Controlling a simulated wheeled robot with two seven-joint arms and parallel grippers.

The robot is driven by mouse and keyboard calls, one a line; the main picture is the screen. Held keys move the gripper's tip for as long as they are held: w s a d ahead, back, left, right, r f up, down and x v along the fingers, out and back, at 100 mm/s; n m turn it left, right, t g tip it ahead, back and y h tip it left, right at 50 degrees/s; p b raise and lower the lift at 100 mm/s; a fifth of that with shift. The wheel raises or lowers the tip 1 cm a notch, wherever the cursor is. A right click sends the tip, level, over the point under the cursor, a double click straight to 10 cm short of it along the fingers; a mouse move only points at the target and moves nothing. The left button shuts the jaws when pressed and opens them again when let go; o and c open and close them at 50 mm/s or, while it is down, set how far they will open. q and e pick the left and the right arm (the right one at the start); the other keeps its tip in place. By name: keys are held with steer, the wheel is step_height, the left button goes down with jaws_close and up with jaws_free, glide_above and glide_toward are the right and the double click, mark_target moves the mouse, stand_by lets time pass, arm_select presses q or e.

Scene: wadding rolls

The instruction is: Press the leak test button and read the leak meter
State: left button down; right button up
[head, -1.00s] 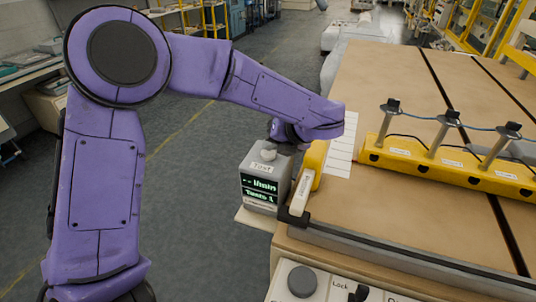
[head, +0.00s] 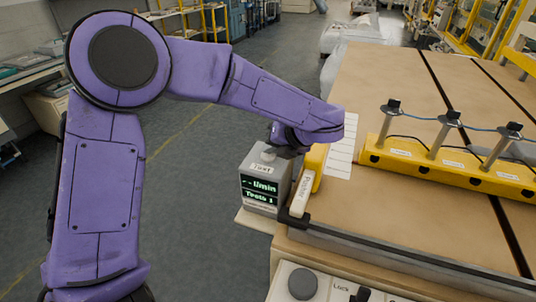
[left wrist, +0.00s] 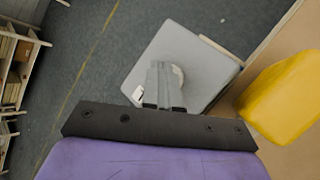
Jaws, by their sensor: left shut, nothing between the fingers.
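The leak meter (head: 260,189) is a grey box on a small shelf at the table's left corner. Its dark screen shows green text that reads "-- l/min" and "Tests 1". The round light button (head: 268,156) is on top, above a label that seems to read "Test". My left gripper (head: 279,150) is shut and empty, right at the button. In the left wrist view the closed fingers (left wrist: 164,86) lie over the box top (left wrist: 205,65) and partly cover the button (left wrist: 177,76). I cannot tell whether they touch it. My right gripper is not in view.
A yellow block with a white handle labelled "Pusher" (head: 301,194) stands just right of the meter. A yellow rail (head: 450,165) with several posts lies on the brown table (head: 390,85). A control panel with a grey knob (head: 302,283) is at the front.

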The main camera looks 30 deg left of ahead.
mark_target(271, 156)
arm_select(q)
steer(key=shift+f, duration=0.2)
steer(key=shift+r, duration=0.1)
steer(key=shift+r+p, duration=0.6)
steer(key=shift+r, duration=0.3)
step_height(271, 156, up, 5)
steer(key=p, duration=0.4)
stand_by(0.3)
stand_by(0.4)
